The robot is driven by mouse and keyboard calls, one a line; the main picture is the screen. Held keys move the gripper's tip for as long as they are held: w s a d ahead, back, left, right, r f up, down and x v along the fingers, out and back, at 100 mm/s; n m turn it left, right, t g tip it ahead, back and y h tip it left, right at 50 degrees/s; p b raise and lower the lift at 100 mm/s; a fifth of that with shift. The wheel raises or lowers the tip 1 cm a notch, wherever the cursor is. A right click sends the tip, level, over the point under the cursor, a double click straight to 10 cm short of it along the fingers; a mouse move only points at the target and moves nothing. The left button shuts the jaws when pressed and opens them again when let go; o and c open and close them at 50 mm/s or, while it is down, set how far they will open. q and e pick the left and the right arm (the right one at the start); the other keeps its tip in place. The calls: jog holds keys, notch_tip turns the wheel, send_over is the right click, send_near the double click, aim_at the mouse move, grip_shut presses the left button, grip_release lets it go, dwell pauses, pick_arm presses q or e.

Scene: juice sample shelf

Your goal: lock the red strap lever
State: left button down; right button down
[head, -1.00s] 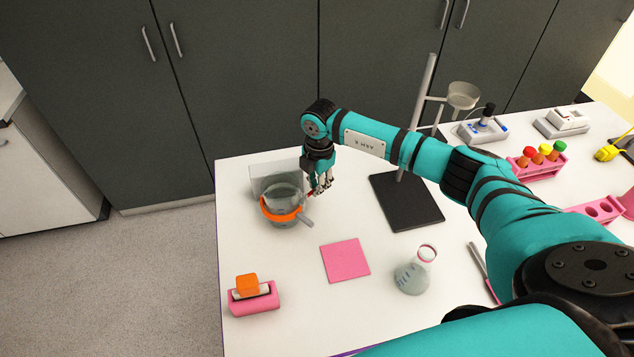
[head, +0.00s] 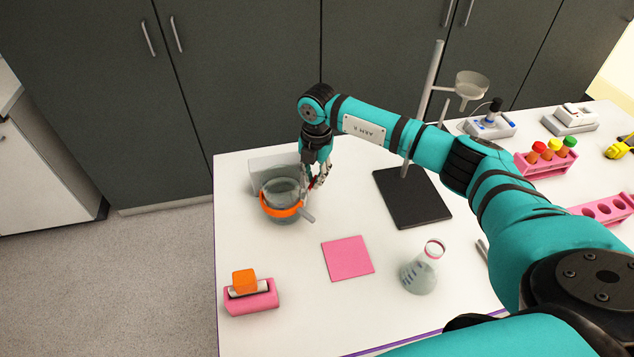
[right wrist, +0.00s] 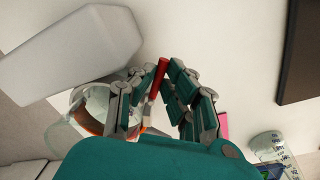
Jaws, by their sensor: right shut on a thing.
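The red strap lever (right wrist: 158,76) shows in the right wrist view between the fingers of my right gripper (right wrist: 163,88). In the head view only a little red shows by the fingers. My right gripper (head: 318,178) points down and is shut on the lever, at the right side of a clear round vessel. An orange strap (head: 282,207) runs around the vessel (head: 281,189), partly seen behind the fingers in the right wrist view. The joint between lever and strap is hidden. My left gripper is not in view.
A pale grey block (head: 262,172) stands just behind the vessel. A dark stand base (head: 412,198) with an upright rod is to the right. A pink mat (head: 348,258), a flask (head: 420,272) and a pink holder (head: 251,299) stand in front. The white table between them is clear.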

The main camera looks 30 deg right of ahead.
jog(key=n+b, duration=0.1)
jog(key=w+n+b, duration=0.1)
jog(key=n, duration=0.1)
jog(key=shift+a+f+b, duration=0.1)
jog(key=shift+a+b, duration=0.25)
jog(key=shift+a, duration=0.05)
jog(key=shift+w+a+n+b, duration=0.1)
jog(key=shift+a+n+b, duration=0.1)
jog(key=shift+n+b, duration=0.4)
jog(key=shift+w+a+n+b, duration=0.1)
jog(key=shift+a+n+b, duration=0.15)
jog(key=shift+n, duration=0.65)
jog(key=shift+r, duration=0.2)
jog(key=c, duration=1.4)
grip_release()
jog(key=shift+s, duration=0.1)
notch_tip(320, 180, up, 8)
jog(key=shift+d, duration=0.3)
jog(key=shift+c, duration=0.2)
